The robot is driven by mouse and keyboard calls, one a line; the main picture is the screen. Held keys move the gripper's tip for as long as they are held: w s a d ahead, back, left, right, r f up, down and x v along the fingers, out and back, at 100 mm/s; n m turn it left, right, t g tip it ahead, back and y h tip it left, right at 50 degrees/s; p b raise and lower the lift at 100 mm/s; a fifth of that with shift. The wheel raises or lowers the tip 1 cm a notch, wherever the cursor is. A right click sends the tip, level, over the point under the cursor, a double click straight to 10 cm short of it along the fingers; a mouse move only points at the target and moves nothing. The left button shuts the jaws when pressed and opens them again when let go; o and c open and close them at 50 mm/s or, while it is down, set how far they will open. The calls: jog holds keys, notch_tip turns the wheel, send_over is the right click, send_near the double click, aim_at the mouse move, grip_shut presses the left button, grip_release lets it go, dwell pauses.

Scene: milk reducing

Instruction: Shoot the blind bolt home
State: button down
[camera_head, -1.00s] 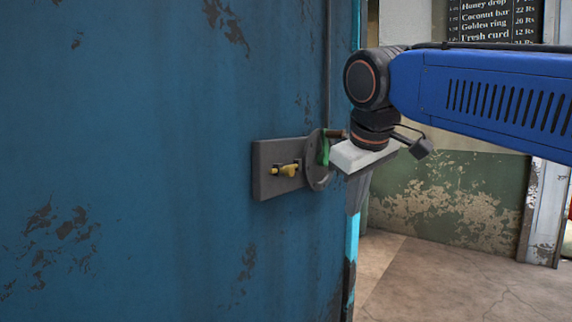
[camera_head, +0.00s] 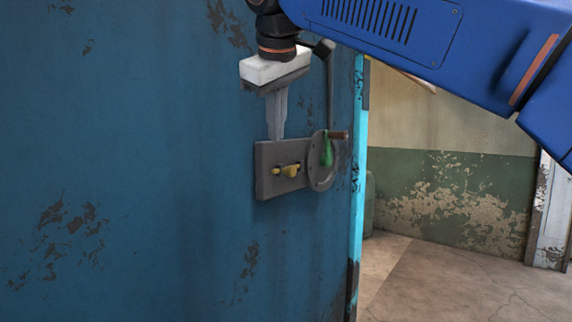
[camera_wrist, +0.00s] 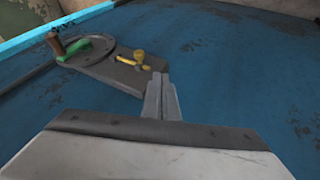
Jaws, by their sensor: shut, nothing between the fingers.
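The lock is a grey plate (camera_head: 265,180) on the blue door (camera_head: 150,160), near its right edge. A yellow bolt knob (camera_head: 290,170) sticks out at the plate's middle; it also shows in the wrist view (camera_wrist: 138,58). To its right is a round grey disc (camera_head: 320,182) with a green lever (camera_head: 326,151) and a brown handle (camera_head: 338,135). My gripper (camera_head: 275,136) is shut and empty, pointing down, with its tips at the plate's upper edge in the head view. In the wrist view the tips are beside the yellow knob, apart from it. Whether they touch the plate cannot be told.
The door's cyan edge (camera_head: 359,200) runs down just right of the disc. Beyond it are a concrete floor (camera_head: 430,280) and a green and cream wall (camera_head: 450,190). The door face left of and below the plate is clear.

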aim_at(293, 169)
jog(key=shift+f, duration=0.1)
jog(key=w+d+f, duration=0.2)
jog(key=w+f, duration=0.6)
jog(key=w, duration=0.1)
jog(key=shift+f, duration=0.35)
dwell(0.3)
jog(key=shift+w+d, duration=0.75)
jog(key=shift+w, duration=0.2)
jog(key=shift+w+d, duration=0.7)
jog(key=shift+w, duration=0.25)
